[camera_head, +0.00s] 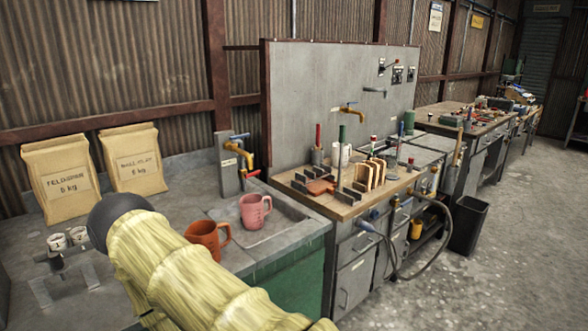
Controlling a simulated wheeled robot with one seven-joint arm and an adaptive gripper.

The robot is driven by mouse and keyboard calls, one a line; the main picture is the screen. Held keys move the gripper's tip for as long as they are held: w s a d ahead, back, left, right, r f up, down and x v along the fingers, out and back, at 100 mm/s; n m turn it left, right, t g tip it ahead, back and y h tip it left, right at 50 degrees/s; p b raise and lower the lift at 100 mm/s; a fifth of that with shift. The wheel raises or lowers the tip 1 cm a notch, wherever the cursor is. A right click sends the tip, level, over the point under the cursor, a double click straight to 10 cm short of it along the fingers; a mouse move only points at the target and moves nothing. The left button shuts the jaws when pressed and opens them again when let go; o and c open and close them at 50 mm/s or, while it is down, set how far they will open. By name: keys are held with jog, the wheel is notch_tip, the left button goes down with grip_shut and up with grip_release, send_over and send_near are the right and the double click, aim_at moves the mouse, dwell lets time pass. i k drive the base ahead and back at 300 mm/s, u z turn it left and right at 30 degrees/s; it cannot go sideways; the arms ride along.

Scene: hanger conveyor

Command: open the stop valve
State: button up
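A brass-yellow tap (243,155) with a blue lever stands at a grey upright panel beside the sink, left of centre. A small red handle (250,174) sits just below it, near the panel's foot. A second yellow tap (347,109) is on the tall grey board behind the wooden-topped bench. No label marks which of these is the stop valve, and the fittings are too small to tell whether one is open or shut. My arm, in a yellow cover with a dark round end, fills the lower left. My gripper is not in view.
An orange mug (203,243) and a pink mug (255,210) stand by the sink (280,222), in front of the tap. Two paper sacks (62,180) lean at the back left. A rack (372,178) and tools crowd the wooden top. The floor at right is clear beyond a black bin (469,224).

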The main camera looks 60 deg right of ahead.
aim_at(255, 172)
jog(key=z, duration=0.8)
jog(key=i, duration=0.8)
jog(key=z, duration=0.85)
